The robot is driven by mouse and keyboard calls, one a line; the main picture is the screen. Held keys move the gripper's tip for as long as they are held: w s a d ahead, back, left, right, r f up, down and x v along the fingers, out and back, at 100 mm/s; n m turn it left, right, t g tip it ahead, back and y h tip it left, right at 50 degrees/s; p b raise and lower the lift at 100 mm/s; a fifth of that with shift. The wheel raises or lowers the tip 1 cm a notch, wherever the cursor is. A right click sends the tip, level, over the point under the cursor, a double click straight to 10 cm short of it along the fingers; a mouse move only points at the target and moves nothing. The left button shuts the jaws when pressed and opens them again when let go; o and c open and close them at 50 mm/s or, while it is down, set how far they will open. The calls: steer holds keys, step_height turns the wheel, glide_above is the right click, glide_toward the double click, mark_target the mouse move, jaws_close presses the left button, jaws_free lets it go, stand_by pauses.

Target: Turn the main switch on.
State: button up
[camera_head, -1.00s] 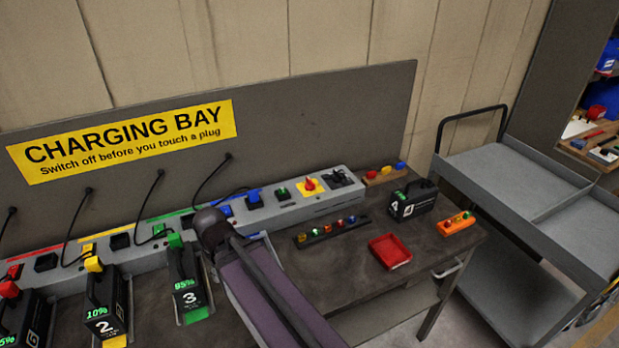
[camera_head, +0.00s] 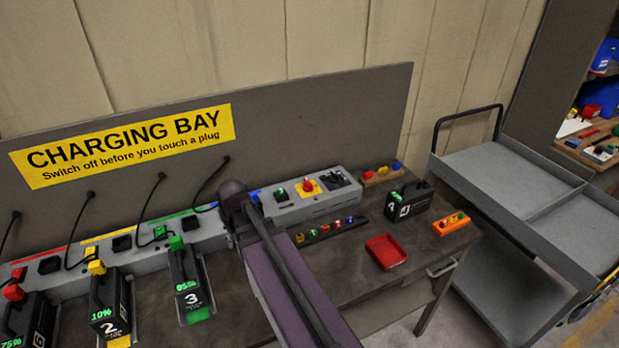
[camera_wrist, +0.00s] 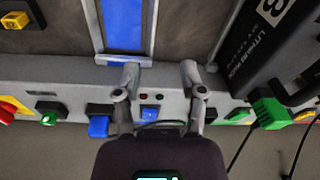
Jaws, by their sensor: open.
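The main switch, a red knob on a yellow plate (camera_head: 307,186), sits on the grey charging strip to the right of my arm in the head view. Its red knob (camera_wrist: 7,112) shows at the left edge of the wrist view, partly cut off. My gripper (camera_wrist: 160,72) is open and empty, its two fingers spread over the strip near a blue socket (camera_wrist: 150,113). The main switch lies to the left of the fingers in the wrist view, apart from them. In the head view my arm hides the gripper.
A green switch (camera_wrist: 48,112) and a blue plug (camera_wrist: 98,122) lie between my gripper and the main switch. Battery 3 (camera_head: 188,280) with its green plug stands on the other side. A red tray (camera_head: 385,251) and battery 4 (camera_head: 408,202) stand on the bench at right.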

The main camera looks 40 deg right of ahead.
steer(key=w+d+r+m+t+p, duration=0.1)
steer(key=w+d+r+p, duration=0.15)
steer(key=d, duration=0.55)
steer(key=w+d+r+t+p, duration=0.1)
steer(key=w+d+r+p, duration=0.15)
steer(key=d, duration=0.55)
steer(key=m+t+h+p, duration=0.1)
steer(key=p, duration=0.2)
glide_toward(308, 182)
steer(key=v, duration=0.4)
steer(key=shift+s+a, duration=0.15)
steer(key=shift+a, duration=0.05)
steer(key=shift+b, duration=0.3)
steer(key=b+x, duration=0.8)
steer(key=x, duration=0.1)
steer(key=b+x, duration=0.4)
steer(key=shift+w+d+f, duration=0.2)
steer(key=shift+w+d, duration=0.1)
steer(key=shift+h, duration=0.3)
jaws_close()
